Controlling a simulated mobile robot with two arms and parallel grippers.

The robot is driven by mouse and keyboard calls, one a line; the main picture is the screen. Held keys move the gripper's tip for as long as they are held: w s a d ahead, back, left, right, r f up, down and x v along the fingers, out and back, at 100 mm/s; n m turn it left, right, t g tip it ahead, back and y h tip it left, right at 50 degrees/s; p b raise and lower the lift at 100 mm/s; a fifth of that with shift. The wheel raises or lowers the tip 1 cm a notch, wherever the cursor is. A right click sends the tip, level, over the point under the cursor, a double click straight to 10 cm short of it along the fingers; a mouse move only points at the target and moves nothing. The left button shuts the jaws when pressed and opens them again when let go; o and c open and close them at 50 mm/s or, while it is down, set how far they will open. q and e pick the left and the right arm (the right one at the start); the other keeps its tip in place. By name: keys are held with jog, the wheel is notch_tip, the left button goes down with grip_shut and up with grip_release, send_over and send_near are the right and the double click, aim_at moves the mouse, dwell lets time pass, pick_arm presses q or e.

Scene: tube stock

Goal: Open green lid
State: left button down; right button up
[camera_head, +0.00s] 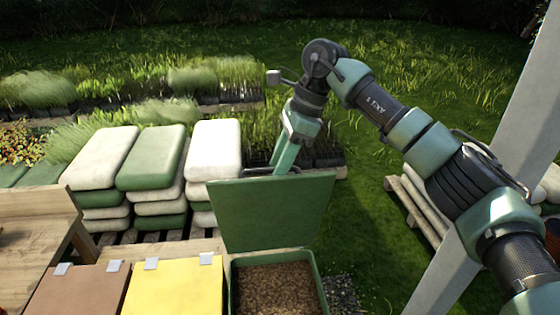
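The green lid (268,210) stands raised, roughly upright and leaning back, at the rear of a green bin (236,290). The bin is open and holds brown granular material (278,288). My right gripper (284,162) reaches down from above to the lid's top edge. Its fingertips are at or just behind that edge, and I cannot tell whether they touch it or how far apart they are. My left gripper is not in view.
A brown lid (78,291) and a yellow lid (176,288) lie shut left of the green bin. Stacked white and green sacks (150,158) stand on a pallet behind. A wooden bench (35,240) is at left, a pale post (510,150) at right. Grass lies beyond.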

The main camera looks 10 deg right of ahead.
jog(key=b+v, duration=0.2)
jog(key=v, duration=0.6)
